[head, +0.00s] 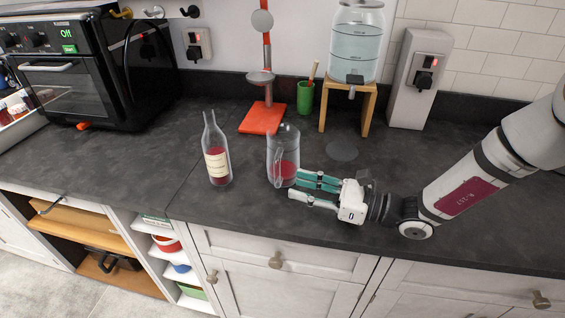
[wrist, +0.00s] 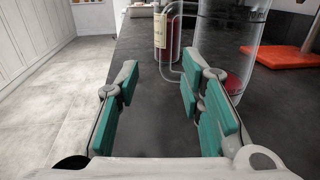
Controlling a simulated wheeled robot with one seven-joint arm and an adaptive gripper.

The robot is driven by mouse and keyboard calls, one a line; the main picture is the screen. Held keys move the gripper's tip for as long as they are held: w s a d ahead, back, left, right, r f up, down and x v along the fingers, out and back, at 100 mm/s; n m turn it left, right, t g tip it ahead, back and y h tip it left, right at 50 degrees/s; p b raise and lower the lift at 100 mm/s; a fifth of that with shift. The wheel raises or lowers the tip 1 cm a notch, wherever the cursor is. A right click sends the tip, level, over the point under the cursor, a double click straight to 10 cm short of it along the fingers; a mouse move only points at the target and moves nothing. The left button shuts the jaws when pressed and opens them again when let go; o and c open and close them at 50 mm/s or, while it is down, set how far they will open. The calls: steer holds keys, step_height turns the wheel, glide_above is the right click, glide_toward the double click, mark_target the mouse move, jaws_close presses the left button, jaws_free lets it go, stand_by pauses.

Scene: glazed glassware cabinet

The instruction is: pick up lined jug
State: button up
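The jug (head: 286,172) is clear, with red liquid in its lower part, and stands upright on the dark counter. In the wrist view the jug (wrist: 232,50) is ahead on the right, with faint dark markings near the top. Its clear handle (wrist: 172,45) stands out to the left, ahead of the gap between my fingers. My gripper (head: 300,184) is open and empty, low over the counter at the jug's right side. In the wrist view my gripper (wrist: 158,85) shows its green finger pads spread apart. The right fingers overlap part of the jug; I cannot tell if they touch it.
A labelled bottle (head: 216,150) of red liquid stands left of the jug; it also shows behind the handle in the wrist view (wrist: 168,38). Behind are a red-based stand (head: 263,118), a green cup (head: 305,98) and a water dispenser (head: 355,45). The front counter is clear.

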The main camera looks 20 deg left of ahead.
mark_target(277, 184)
steer(key=shift+w+a+r, duration=0.1)
steer(key=shift+a, duration=3.4)
jaws_close()
